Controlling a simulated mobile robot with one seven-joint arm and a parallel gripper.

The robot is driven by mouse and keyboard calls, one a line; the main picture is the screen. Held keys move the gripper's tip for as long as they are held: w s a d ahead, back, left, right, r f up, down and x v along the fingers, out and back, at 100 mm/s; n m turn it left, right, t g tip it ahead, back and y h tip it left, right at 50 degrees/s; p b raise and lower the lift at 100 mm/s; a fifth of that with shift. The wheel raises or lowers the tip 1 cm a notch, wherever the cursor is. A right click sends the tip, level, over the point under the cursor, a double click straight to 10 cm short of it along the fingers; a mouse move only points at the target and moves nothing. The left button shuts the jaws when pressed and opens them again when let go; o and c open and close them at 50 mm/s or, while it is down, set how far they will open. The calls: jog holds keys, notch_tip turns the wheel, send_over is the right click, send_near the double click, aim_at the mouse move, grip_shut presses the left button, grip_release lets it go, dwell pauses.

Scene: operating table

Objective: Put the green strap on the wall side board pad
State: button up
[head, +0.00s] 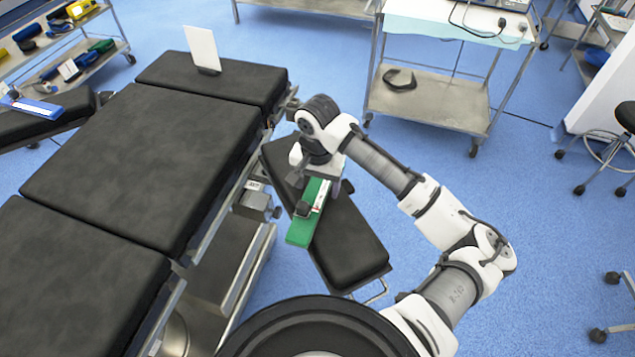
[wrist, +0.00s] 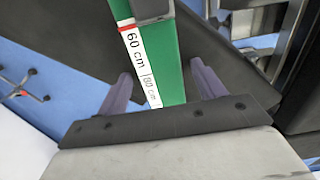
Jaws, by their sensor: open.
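My gripper (head: 321,178) is over the strap's far end. In the wrist view, the strap (wrist: 170,65) runs between the two spread fingers of my gripper (wrist: 162,82), with a gap on each side. The fingers are open and hold nothing. Another black board pad (head: 70,116) extends from the table's left side, with a blue strap (head: 30,106) on it.
The black operating table (head: 140,165) lies between the two board pads, with a white upright panel (head: 202,48) at its far end. A shelf (head: 95,62) with several coloured items is at far left. A steel cart (head: 440,100) stands behind my arm.

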aim_at(318, 188)
jog(key=shift+r, duration=0.1)
notch_tip(318, 188, up, 12)
dwell(0.5)
dwell(0.5)
